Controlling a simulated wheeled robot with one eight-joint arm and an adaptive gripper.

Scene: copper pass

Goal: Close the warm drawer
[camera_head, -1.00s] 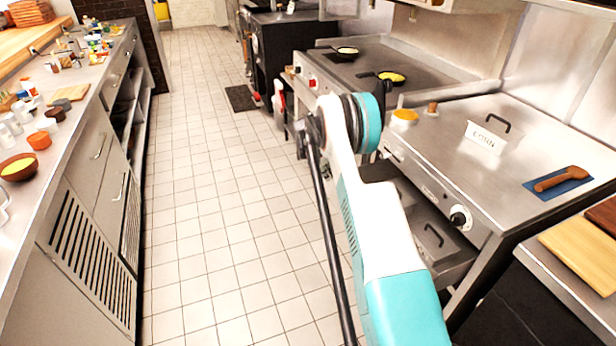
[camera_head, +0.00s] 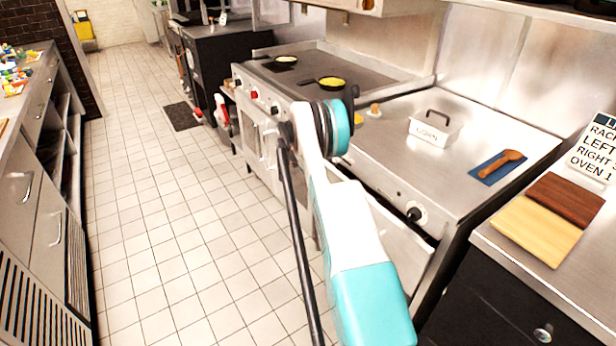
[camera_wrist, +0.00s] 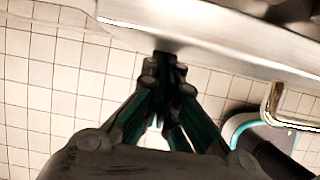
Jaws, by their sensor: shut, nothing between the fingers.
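The warm drawer (camera_head: 408,244) is below the steel counter's knob panel, at the right of my arm in the head view. Its pale front is partly covered by my arm, and I cannot tell how far out it stands. In the wrist view a metal edge (camera_wrist: 215,42) crosses the top, with a bar handle (camera_wrist: 275,105) at the right. My gripper (camera_wrist: 165,60) is shut and empty, its fingertips close to that metal edge. Whether they touch it is unclear. The gripper is hidden in the head view.
The counter carries a white labelled container (camera_head: 434,130) and a wooden spoon on a blue mat (camera_head: 482,172). Cutting boards (camera_head: 538,230) lie on the black cabinet at right. A griddle with pans (camera_head: 328,82) stands farther back. The tiled floor (camera_head: 170,230) at left is clear.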

